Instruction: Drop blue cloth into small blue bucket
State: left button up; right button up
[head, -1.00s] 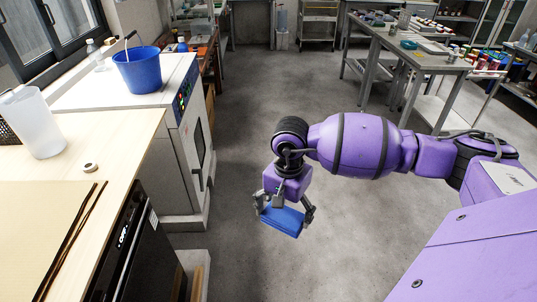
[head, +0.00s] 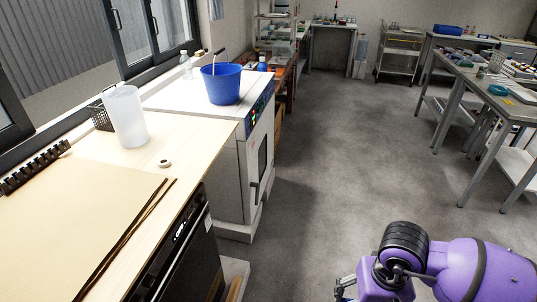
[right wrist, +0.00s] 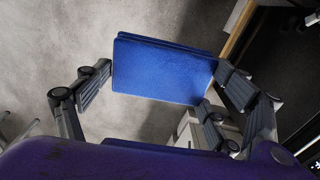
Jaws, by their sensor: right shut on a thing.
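The blue cloth (right wrist: 165,70) shows in the right wrist view as a folded, flat rectangle. My right gripper (right wrist: 163,88) is shut on it, with fingers at its left and right edges, above the grey floor. In the head view my right arm is at the bottom right; only a small part of the gripper shows there, and the cloth is out of the picture. The small blue bucket (head: 221,86) stands upright on top of the white drying oven (head: 180,97), with a stick-like handle rising from it. My right gripper is well apart from the bucket. My left gripper is not in view.
A wooden counter (head: 190,135) at the left holds a white jug (head: 126,116), a tape roll (head: 164,163) and a black basket (head: 100,115). A clear bottle (head: 186,67) stands behind the bucket. Grey tables (head: 500,95) stand at the right. The floor (head: 345,160) between is clear.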

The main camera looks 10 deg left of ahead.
aim_at(230, 100)
jog(key=i+l+z, duration=0.1)
jog(key=i+z, duration=0.4)
jog(key=i, duration=3.2)
jog(key=i+u, duration=0.45)
jog(key=i+l+u, duration=0.15)
jog(key=u, duration=0.3)
jog(key=i+u, duration=0.1)
jog(key=u, duration=3)
